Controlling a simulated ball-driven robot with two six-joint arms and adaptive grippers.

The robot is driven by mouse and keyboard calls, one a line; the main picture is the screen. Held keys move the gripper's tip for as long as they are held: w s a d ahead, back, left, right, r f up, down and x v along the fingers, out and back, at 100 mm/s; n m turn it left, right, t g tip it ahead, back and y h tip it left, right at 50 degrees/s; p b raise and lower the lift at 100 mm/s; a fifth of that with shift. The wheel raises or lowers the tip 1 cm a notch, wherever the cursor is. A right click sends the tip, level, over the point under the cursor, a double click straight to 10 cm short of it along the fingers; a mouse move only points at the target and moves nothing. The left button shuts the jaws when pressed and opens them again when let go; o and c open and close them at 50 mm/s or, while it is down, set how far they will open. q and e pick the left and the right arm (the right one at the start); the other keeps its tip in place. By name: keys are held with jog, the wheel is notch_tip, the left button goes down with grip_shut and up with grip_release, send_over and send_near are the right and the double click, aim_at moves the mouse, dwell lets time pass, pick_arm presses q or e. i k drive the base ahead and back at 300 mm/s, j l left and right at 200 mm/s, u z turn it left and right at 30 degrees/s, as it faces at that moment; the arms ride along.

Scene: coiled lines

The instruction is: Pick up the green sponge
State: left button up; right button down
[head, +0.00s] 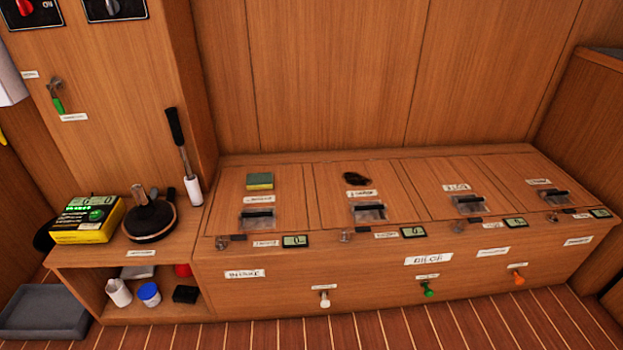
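The green sponge (260,181) lies on the leftmost hatch panel of the wooden bench, near the panel's back edge. Its top is dark green and its front side shows yellow. Nothing touches it from above. Neither of my grippers shows in the head view.
The wooden bench (340,270) has several hatches with recessed handles. A dark object (355,179) lies on the second hatch. A grey tray (45,312) sits on the floor.

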aim_at(255, 181)
jog(key=i+j+z, duration=0.55)
jog(key=j, duration=0.15)
jog(key=i+j+z, duration=0.3)
jog(key=j, duration=0.15)
jog(key=k+l, duration=0.05)
